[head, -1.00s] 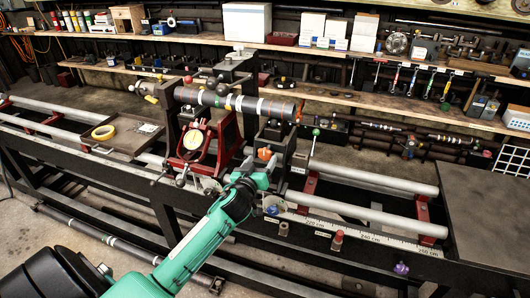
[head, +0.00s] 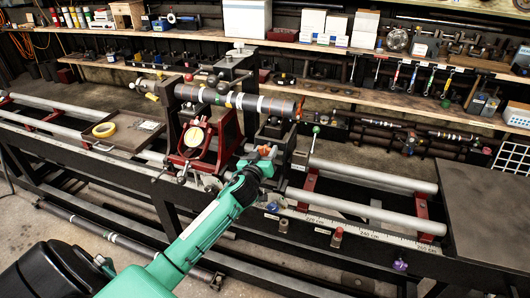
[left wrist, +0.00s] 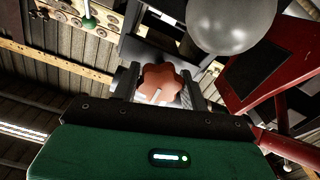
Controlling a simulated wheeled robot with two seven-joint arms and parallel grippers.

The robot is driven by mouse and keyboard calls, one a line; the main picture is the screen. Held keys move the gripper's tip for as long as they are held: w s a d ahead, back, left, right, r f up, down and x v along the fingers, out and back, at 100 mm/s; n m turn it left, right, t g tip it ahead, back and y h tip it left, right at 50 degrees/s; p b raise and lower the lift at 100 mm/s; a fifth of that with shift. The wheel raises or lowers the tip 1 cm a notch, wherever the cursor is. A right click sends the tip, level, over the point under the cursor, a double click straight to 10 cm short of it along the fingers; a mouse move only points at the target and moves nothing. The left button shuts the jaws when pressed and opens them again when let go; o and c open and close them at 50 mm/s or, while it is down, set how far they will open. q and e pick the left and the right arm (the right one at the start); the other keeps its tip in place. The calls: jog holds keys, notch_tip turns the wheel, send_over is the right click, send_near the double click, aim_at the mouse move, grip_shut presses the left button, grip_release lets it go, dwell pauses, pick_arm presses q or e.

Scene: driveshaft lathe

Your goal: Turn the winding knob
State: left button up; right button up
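The winding knob is a lobed orange-red knob with a pale mark. It sits on the front of the lathe, partly hidden by my gripper in the head view (head: 265,150), and shows at the centre of the left wrist view (left wrist: 160,83). My left gripper (head: 261,160) is at the knob. In the left wrist view its two dark fingers (left wrist: 161,88) stand apart, one on each side of the knob with little room between. I see no clear grip on it. My right gripper is not in view.
A striped driveshaft (head: 238,101) lies across the lathe above and behind the knob. A green-topped lever (head: 316,130) stands to the right. Grey rails (head: 375,178) run along the bench.

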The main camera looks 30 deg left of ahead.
pick_arm(q)
jog(key=shift+m, duration=0.4)
jog(key=m, duration=0.2)
jog(key=shift+m, duration=0.4)
jog(key=m+p, duration=0.1)
jog(key=m, duration=0.2)
jog(key=shift+m, duration=0.3)
jog(key=m, duration=0.4)
jog(key=shift+m+p, duration=0.4)
jog(key=shift+m, duration=1.2)
jog(key=o, duration=1)
